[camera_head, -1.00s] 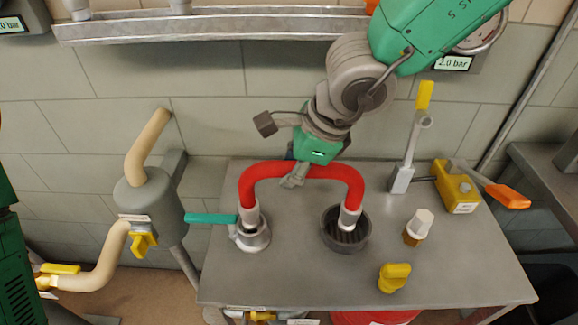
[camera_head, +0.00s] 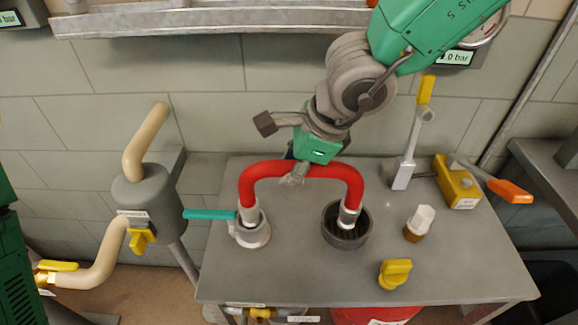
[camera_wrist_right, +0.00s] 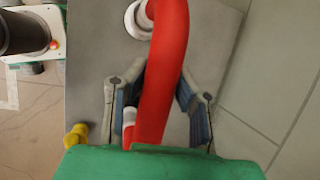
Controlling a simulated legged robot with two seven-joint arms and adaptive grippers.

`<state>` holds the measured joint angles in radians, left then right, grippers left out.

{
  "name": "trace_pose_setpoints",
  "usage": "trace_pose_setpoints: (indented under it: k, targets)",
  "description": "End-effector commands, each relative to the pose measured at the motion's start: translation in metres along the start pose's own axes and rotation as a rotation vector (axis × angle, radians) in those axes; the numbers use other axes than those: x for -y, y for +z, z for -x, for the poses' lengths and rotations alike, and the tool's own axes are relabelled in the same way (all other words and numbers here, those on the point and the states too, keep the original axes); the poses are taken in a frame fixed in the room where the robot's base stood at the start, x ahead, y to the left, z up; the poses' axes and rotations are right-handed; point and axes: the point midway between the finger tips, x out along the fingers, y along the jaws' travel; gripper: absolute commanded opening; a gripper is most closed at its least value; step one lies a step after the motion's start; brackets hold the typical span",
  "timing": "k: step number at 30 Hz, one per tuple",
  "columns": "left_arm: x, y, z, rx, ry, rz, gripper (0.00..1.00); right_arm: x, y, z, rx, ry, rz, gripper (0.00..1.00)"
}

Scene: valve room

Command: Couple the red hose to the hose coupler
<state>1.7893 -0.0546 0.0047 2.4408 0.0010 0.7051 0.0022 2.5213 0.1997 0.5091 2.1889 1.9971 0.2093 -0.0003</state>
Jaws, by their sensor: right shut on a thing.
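The red hose (camera_head: 330,171) is an upside-down U with a pale metal end on each leg. My right gripper (camera_head: 293,177) is shut on the top of its arch, left of the middle. In the right wrist view the hose (camera_wrist_right: 166,75) runs between the two fingers of my right gripper (camera_wrist_right: 160,105). The left end stands at the grey hose coupler (camera_head: 252,232) with a teal lever (camera_head: 210,214); I cannot tell whether it is seated. The right end is in the dark round drain cup (camera_head: 346,238). My left gripper is not in view.
The grey metal table (camera_head: 300,275) also holds a yellow knob (camera_head: 395,274), a white-and-brown fitting (camera_head: 419,223), a yellow-handled lever (camera_head: 412,140) and a yellow box valve (camera_head: 460,185) with an orange handle. A beige-piped grey vessel (camera_head: 150,200) stands to the left. The table's front is mostly bare.

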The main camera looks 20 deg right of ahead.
Motion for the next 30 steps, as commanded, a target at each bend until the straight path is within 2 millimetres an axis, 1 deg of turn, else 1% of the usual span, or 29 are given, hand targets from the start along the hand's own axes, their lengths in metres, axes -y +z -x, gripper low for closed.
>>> trace_pose_setpoints:
  k: [24,30]
  targets:
    - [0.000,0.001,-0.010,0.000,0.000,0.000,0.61,-0.003,-0.004,-0.012,0.001,-0.001,0.001,0.00]
    - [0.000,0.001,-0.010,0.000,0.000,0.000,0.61,-0.003,-0.004,-0.012,0.001,-0.001,0.001,0.00]
